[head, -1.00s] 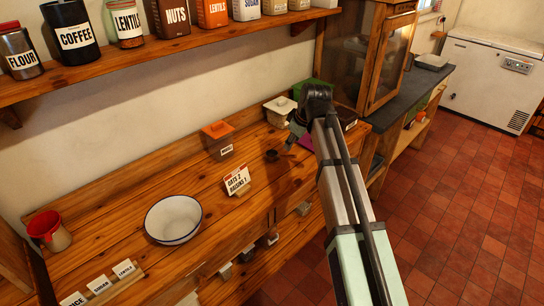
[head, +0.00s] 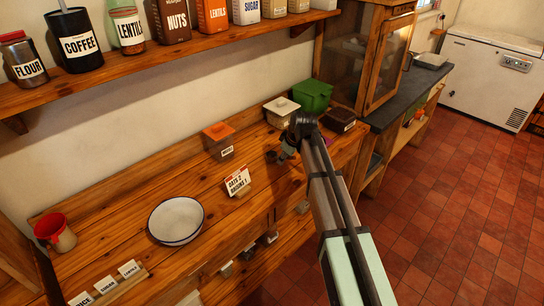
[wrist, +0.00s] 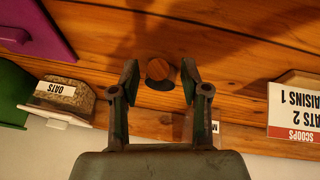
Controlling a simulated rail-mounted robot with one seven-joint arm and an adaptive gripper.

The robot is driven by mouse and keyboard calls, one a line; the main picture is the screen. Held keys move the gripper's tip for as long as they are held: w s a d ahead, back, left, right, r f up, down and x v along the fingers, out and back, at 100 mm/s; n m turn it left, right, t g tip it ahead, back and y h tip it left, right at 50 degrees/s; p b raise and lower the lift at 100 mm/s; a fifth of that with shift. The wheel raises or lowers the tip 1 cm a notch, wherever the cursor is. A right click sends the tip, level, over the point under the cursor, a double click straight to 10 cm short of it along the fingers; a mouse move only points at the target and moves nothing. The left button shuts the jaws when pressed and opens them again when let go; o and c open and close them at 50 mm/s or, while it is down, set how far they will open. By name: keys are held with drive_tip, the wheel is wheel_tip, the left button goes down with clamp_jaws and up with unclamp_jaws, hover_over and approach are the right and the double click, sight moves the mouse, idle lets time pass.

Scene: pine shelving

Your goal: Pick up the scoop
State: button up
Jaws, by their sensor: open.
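The scoop (head: 271,156) shows in the head view as a small dark shape on the wooden counter, partly beside my gripper (head: 287,152). In the wrist view the scoop (wrist: 159,70) appears as a round brown face with a dark edge, lying between the two fingertips of my gripper (wrist: 159,76). The fingers are open, one to each side of it, and hold nothing. I cannot tell whether either finger touches it or how high the gripper is. A sign card (head: 237,181) reading oats 2, raisins 1 stands left of the scoop; it also shows in the wrist view (wrist: 295,106).
An orange-lidded container (head: 218,139) stands behind the sign. A white-lidded container (head: 281,111), labelled oats in the wrist view (wrist: 65,97), a green box (head: 312,95) and a dark box (head: 339,120) stand farther right. A white bowl (head: 175,220) sits left on the counter.

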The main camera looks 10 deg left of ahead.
drive_tip(key=shift+x, duration=0.75)
clamp_jaws()
drive_tip(key=shift+r, duration=0.1)
